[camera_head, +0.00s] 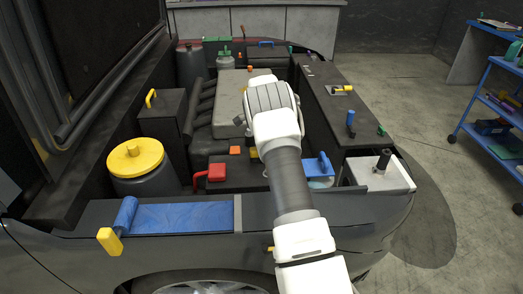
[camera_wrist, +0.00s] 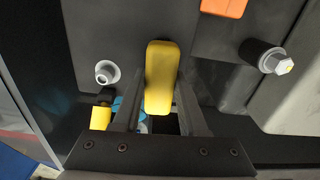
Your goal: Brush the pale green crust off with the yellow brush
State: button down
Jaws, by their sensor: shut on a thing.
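My gripper (camera_wrist: 160,100) shows in the wrist view, its two dark fingers shut on a yellow block-shaped piece, which looks like the yellow brush (camera_wrist: 161,70). The brush stands out between the fingers over dark grey engine parts; its bristles are not visible, and I cannot tell whether it touches anything. In the head view my white and grey arm reaches over the engine bay and hides the gripper and the brush. I cannot make out the pale green crust in either view.
The wrist view shows a silver nut (camera_wrist: 107,72), a bolt (camera_wrist: 268,57) and an orange block (camera_wrist: 224,7) nearby. In the head view, a red handle (camera_head: 216,172), a yellow-capped tank (camera_head: 134,158) and a white box (camera_head: 385,174) surround the arm. A blue mat (camera_head: 183,217) lies on the front edge.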

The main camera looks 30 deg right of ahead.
jog(key=shift+a, duration=0.1)
jog(key=shift+w+a, duration=0.65)
jog(key=shift+a, duration=0.8)
jog(key=shift+w+a, duration=0.6)
jog(key=shift+a, duration=0.9)
jog(key=shift+w+a, duration=0.65)
jog(key=shift+a, duration=0.8)
jog(key=shift+d, duration=0.15)
jog(key=shift+s+d+f, duration=0.1)
jog(key=shift+s+d, duration=0.55)
jog(key=shift+d, duration=0.8)
jog(key=shift+s+d+r, duration=0.1)
jog(key=shift+s+d, duration=0.55)
jog(key=shift+d, duration=0.85)
jog(key=shift+s+d+f, duration=0.1)
jog(key=shift+s+d, duration=0.55)
jog(key=shift+d, duration=0.8)
jog(key=shift+w+a, duration=0.1)
jog(key=shift+w+a, duration=0.6)
jog(key=shift+a, duration=0.85)
jog(key=shift+w+a, duration=0.65)
jog(key=shift+a, duration=0.85)
jog(key=shift+w+a, duration=0.6)
jog(key=shift+a, duration=0.85)
